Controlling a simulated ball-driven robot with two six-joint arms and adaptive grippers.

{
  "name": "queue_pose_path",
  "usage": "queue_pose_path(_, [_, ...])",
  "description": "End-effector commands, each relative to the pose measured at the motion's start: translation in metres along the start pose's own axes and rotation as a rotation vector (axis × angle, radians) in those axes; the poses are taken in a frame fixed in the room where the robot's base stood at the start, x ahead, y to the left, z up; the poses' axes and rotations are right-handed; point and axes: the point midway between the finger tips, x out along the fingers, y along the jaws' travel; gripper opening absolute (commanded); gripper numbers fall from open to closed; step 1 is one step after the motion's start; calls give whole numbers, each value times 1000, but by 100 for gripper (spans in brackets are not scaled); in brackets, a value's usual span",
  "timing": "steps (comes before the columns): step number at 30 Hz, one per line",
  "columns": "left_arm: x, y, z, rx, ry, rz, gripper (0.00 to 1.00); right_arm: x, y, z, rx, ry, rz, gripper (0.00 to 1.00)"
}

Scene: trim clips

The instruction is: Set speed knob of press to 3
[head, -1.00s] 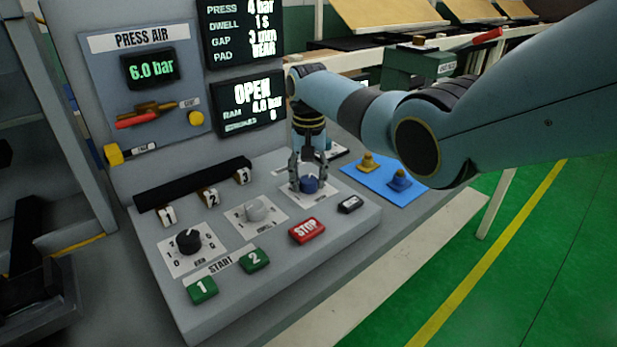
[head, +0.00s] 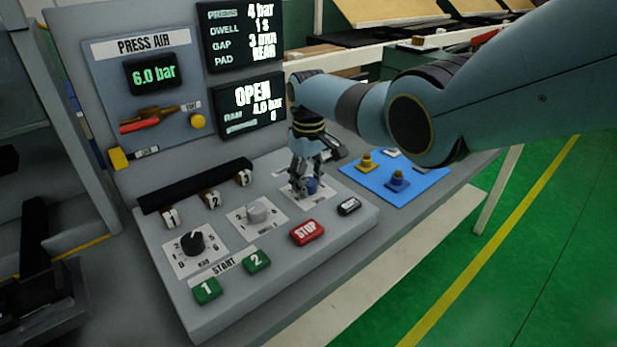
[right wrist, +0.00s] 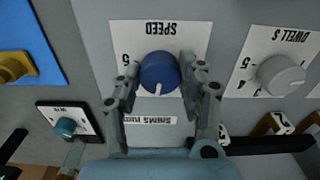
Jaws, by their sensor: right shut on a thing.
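The blue speed knob (head: 312,186) sits on a white dial plate on the grey press panel. My right gripper (head: 304,190) reaches down onto it and is shut on it. In the right wrist view the speed knob (right wrist: 159,72) is between the two fingers of the right gripper (right wrist: 160,82). That view shows the SPEED label upside down. The knob's white pointer mark faces the picture's bottom. A 5 shows at the dial's left; the other dial numbers are hidden or unreadable. My left gripper is not in view.
Near the knob are the grey dwell knob (head: 257,212), black knob (head: 192,243), red STOP button (head: 307,232) and green start buttons (head: 207,290). A teal knob (right wrist: 65,127) shows in the wrist view. A blue mat (head: 421,187) with blue and yellow parts lies to the right.

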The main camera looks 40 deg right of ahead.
Motion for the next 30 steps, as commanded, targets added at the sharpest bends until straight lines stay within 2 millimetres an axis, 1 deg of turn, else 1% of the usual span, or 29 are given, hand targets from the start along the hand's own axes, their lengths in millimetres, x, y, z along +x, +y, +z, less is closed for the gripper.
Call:
queue_pose_path(4, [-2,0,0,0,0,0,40,-1,0,-1,-70,3,1,7])
queue_pose_path(10, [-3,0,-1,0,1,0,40,-1,0,-1,-123,3,1,7])
queue_pose_path(25, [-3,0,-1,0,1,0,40,-1,0,-1,-138,4,1,7])
queue_pose_path(26, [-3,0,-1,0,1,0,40,-1,0,-1,-138,4,1,43])
queue_pose_path(30, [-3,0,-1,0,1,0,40,-1,0,-1,-138,3,1,62])
